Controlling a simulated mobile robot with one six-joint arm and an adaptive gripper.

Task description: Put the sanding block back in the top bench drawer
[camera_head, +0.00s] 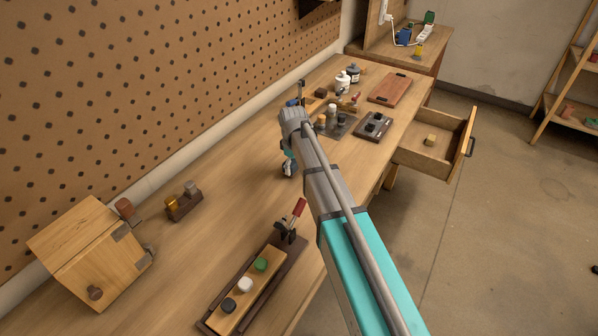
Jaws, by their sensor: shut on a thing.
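The bench drawer (464,147) stands pulled out from the right side of the workbench (232,150). A small yellowish block (430,139) lies inside it on the drawer floor; I cannot tell whether it is the sanding block. My gripper (289,171) is small and partly hidden beside my arm, low over the middle of the bench. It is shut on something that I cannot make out. My gripper is well to the left of the drawer. No other clear sanding block shows.
A wooden box (88,252), a small jar holder (184,206) and a tray with knobs and a clamp (246,284) stand on the near bench. Bottles (348,77), a dark tray (374,126) and a reddish board (390,89) stand farther back. The floor beside the drawer is clear.

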